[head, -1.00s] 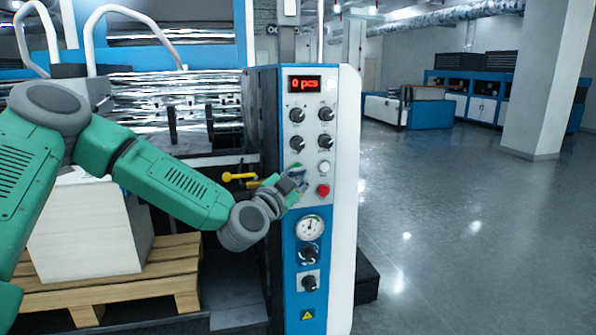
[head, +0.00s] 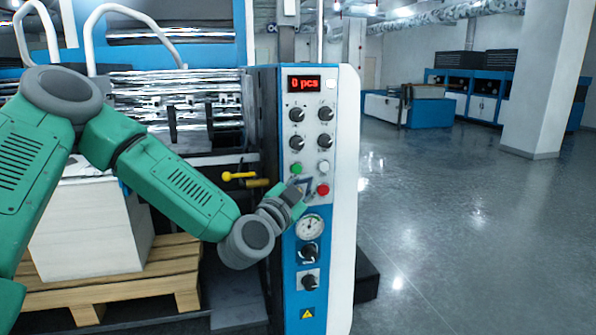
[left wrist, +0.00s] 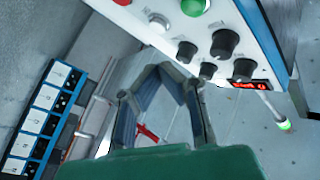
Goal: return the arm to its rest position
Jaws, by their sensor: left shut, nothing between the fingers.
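My left arm (head: 180,190) reaches in from the left in the head view. Its gripper (head: 303,192) is just in front of the control panel (head: 342,130), below the green button (head: 296,169) and left of the red button (head: 323,190). In the left wrist view the gripper (left wrist: 165,72) is shut with nothing in it, and the green button (left wrist: 194,6) shows above the fingers. Whether the fingertips touch the panel cannot be told. My right gripper is not in view.
The panel has a red "0 pcs" display (head: 304,84), several black knobs and a gauge (head: 310,227). A yellow lever (head: 238,176) sticks out left of it. A paper stack (head: 90,235) stands on a wooden pallet (head: 110,285). The floor to the right is open.

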